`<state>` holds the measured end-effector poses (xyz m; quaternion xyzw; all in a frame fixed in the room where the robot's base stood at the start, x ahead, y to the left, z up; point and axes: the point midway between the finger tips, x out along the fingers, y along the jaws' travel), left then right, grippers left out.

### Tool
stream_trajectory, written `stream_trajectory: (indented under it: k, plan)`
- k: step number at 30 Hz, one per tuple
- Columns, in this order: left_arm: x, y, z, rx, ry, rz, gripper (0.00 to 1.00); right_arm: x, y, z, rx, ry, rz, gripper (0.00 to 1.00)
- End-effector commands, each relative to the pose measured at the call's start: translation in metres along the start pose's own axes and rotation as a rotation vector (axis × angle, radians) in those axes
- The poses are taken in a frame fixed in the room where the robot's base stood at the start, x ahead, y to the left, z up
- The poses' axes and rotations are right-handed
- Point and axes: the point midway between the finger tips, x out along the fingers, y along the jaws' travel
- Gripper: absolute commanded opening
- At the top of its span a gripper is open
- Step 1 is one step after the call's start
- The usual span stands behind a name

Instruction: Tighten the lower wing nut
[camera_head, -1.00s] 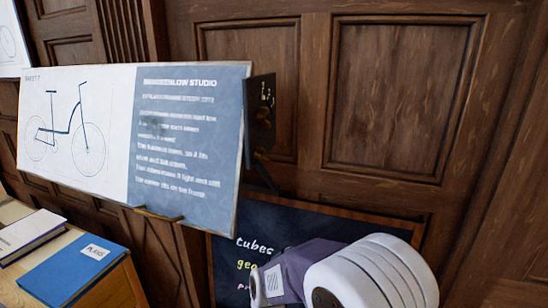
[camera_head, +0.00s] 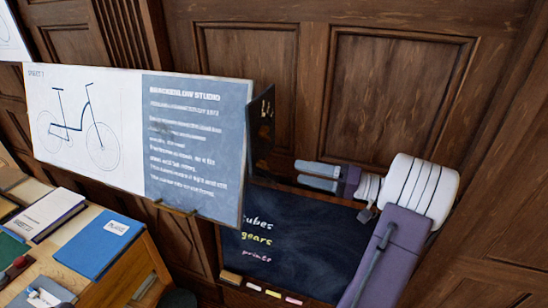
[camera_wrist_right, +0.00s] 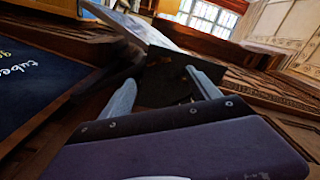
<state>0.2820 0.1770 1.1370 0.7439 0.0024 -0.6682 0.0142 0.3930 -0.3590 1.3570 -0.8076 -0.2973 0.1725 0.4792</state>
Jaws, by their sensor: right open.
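The drafting board (camera_head: 195,150) hangs tilted at the left, with a bicycle drawing and a printed grey panel. A dark bracket plate (camera_head: 262,130) stands at its right edge, with small brass-coloured parts on it. They are too small to tell which is the lower wing nut. My right gripper (camera_head: 299,174) is open and empty, right of and a little below the plate, apart from it, its fingers pointing left. In the right wrist view, the dark plate (camera_wrist_right: 163,85) lies between and beyond my two grey fingers; no wing nut is clear there. My left gripper is out of view.
A framed blackboard (camera_head: 300,240) with chalk words is below my right gripper. A desk (camera_head: 130,275) at lower left holds a blue book (camera_head: 98,244), a white-topped book (camera_head: 45,213) and other items. Wood panelling (camera_head: 400,90) closes off the back.

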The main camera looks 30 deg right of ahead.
Motion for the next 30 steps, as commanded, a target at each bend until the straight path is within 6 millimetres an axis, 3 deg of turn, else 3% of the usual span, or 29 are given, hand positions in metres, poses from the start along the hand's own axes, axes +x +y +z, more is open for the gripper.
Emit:
stream_trajectory:
  k: [4, 15, 25, 26, 30]
  plan:
    - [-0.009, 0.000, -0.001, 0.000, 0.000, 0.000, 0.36, 0.015, -0.003, 0.000, 0.003, -0.006, -0.003, 0.71]
    - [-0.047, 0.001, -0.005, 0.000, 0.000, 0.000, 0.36, 0.084, -0.003, 0.001, 0.003, -0.007, -0.002, 0.71]
    - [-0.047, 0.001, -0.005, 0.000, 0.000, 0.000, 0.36, 0.092, 0.001, 0.002, 0.001, -0.005, 0.000, 0.71]
    - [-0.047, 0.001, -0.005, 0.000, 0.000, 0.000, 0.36, 0.092, 0.001, 0.002, 0.001, -0.005, 0.000, 0.68]
    - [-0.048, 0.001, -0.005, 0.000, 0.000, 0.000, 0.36, 0.092, 0.001, 0.002, 0.001, -0.005, 0.000, 0.29]
